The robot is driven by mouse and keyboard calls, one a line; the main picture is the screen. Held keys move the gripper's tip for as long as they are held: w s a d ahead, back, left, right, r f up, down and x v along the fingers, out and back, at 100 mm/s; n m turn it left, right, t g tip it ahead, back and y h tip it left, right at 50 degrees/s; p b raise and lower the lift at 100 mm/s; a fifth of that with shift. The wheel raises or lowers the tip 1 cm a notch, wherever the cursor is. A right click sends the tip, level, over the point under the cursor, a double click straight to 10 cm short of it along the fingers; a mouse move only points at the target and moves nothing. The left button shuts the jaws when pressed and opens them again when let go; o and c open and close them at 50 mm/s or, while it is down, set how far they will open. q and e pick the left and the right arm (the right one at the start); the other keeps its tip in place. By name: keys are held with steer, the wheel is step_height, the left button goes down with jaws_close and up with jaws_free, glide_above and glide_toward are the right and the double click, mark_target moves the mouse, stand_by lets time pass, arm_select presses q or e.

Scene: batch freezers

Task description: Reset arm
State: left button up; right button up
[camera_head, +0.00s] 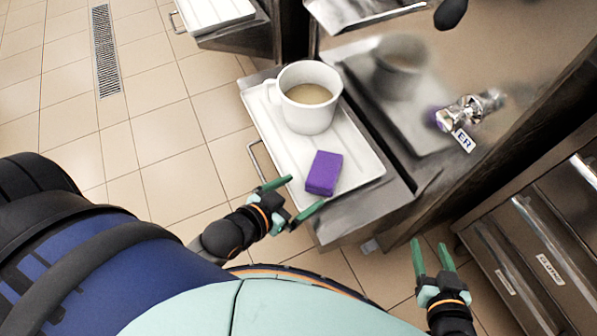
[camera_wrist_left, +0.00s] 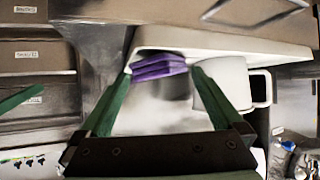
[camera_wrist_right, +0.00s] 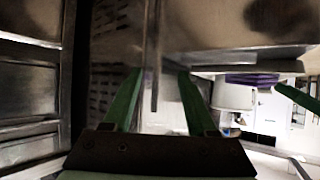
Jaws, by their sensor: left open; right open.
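My left gripper (camera_head: 292,199) is open and empty, just off the near left edge of the white tray (camera_head: 372,168). It is close to a purple block (camera_head: 323,173) lying on the tray but does not hold it. In the left wrist view, the purple block (camera_wrist_left: 158,67) shows beyond the open green fingers (camera_wrist_left: 160,95). My right gripper (camera_head: 432,256) is open and empty, in front of the metal machine, right of the tray. In the right wrist view its fingers (camera_wrist_right: 157,90) have nothing between them, with the purple block (camera_wrist_right: 250,78) further off at the right.
A white mug (camera_head: 309,112) with a tan liquid stands upright on the tray's far part. The metal freezer front with a tap (camera_head: 468,110) rises right of the tray. Drawers (camera_head: 545,235) stand at the lower right. Open tiled floor (camera_head: 150,110) lies at the left.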

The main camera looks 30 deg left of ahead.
arm_select(q)
steer(key=shift+r+p, duration=0.25)
steer(key=shift+p, duration=0.1)
steer(key=s+a+r+g+p, duration=0.1)
steer(key=s+r+p, duration=0.1)
steer(key=r+p, duration=0.3)
steer(key=s+a+r+n+y+p, duration=0.1)
steer(key=r+p, duration=0.4)
steer(key=p, duration=0.9)
steer(key=shift+s+g, duration=0.4)
steer(key=shift+s, duration=0.35)
arm_select(e)
steer(key=s+d+r+m+g+h, duration=0.1)
steer(key=s+r, duration=0.3)
steer(key=r, duration=0.6)
steer(key=shift+s+d+r+g, duration=0.3)
steer(key=shift+d+g, duration=0.1)
steer(key=shift+d, duration=0.2)
arm_select(q)
steer(key=shift+a, duration=0.1)
